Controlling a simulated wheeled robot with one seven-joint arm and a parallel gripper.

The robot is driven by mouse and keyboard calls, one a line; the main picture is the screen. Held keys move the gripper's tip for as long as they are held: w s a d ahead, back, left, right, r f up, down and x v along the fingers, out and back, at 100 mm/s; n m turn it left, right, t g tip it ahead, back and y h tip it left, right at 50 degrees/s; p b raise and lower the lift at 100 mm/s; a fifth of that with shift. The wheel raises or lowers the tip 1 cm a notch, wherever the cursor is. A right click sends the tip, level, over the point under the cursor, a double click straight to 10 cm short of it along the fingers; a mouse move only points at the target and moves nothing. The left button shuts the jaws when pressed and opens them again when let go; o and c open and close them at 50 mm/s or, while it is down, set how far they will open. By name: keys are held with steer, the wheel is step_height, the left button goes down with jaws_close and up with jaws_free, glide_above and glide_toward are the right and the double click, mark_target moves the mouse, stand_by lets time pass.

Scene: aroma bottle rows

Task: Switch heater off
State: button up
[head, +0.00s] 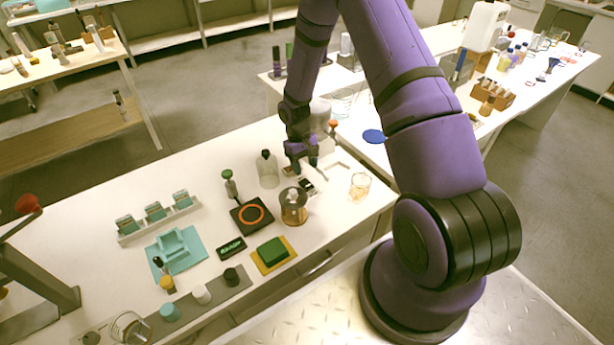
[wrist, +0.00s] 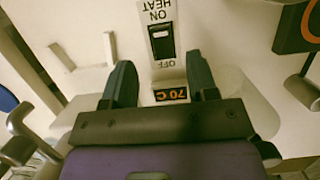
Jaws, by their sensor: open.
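The heater switch (wrist: 162,40) is a black rocker on a white label marked HEAT, ON and OFF, upside down in the wrist view. OFF is at the end nearer my gripper. I cannot tell which way the rocker is tipped. A small dark display (wrist: 171,95) beside it reads 70 C in orange. In the head view the switch (head: 307,185) is a small dark patch beneath my gripper (head: 302,162). In the wrist view my gripper (wrist: 158,62) is open and empty, its two dark fingers on either side of the label, apparently above it.
A black plate with an orange ring (head: 252,213) lies to the left. A round glass vessel (head: 293,207) stands near the switch, and a clear bottle (head: 268,170) stands behind. A glass beaker (head: 360,186) is to the right. Coloured trays and small bottles fill the left bench.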

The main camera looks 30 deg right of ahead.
steer(key=shift+v, duration=2.4)
steer(key=s+a+r+t, duration=0.1)
steer(key=s+r, duration=0.1)
steer(key=r, duration=0.8)
steer(key=s+a+r+t+h, duration=0.1)
steer(key=s+r+t, duration=0.15)
steer(key=r, duration=0.65)
steer(key=s+a+r, duration=0.1)
steer(key=s+r, duration=0.1)
steer(key=r, duration=0.8)
steer(key=s+a+r+t, duration=0.1)
steer(key=s+r, duration=0.3)
steer(key=s, duration=0.3)
steer(key=s+a+r+t, duration=0.2)
steer(key=s+r, duration=0.3)
steer(key=s, duration=0.3)
steer(key=s+a+r+t+y, duration=0.1)
steer(key=s+r, duration=0.3)
steer(key=s, duration=0.4)
steer(key=shift+a+r+t, duration=0.35)
steer(key=shift+a+t, duration=0.1)
steer(key=shift+t, duration=0.2)
